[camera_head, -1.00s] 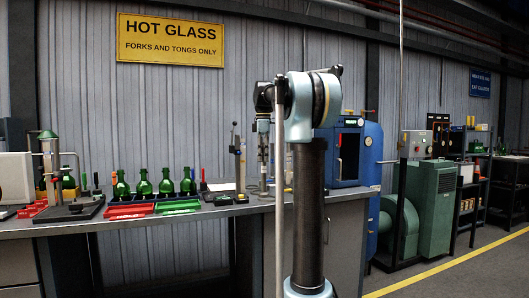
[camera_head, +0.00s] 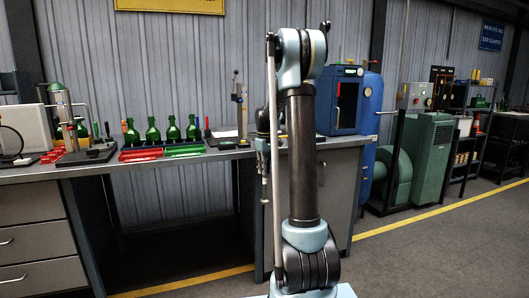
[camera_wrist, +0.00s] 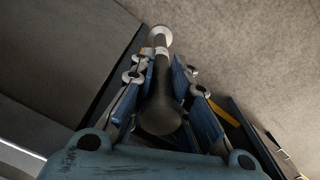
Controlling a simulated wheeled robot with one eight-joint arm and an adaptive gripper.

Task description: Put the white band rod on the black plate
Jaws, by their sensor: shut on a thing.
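In the wrist view my gripper (camera_wrist: 162,82) is shut on a dark rod (camera_wrist: 160,100). The rod has a pale band (camera_wrist: 155,51) and a pale round far end (camera_wrist: 159,35). Blue finger pads lie along both its sides. In the head view my gripper (camera_head: 262,150) hangs low near the bench front edge, partly hidden behind my arm. The rod is hard to make out there. A black plate (camera_head: 88,157) lies on the bench at the left, under a stand with a green cap; I cannot tell whether it is the task's plate.
The bench (camera_head: 30,174) carries red (camera_head: 140,154) and green (camera_head: 184,150) trays, several green bottles (camera_head: 173,131) and an upright gauge stand (camera_head: 240,110). A blue cabinet (camera_head: 345,98) stands at the right. Open floor lies in front, with a yellow line.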

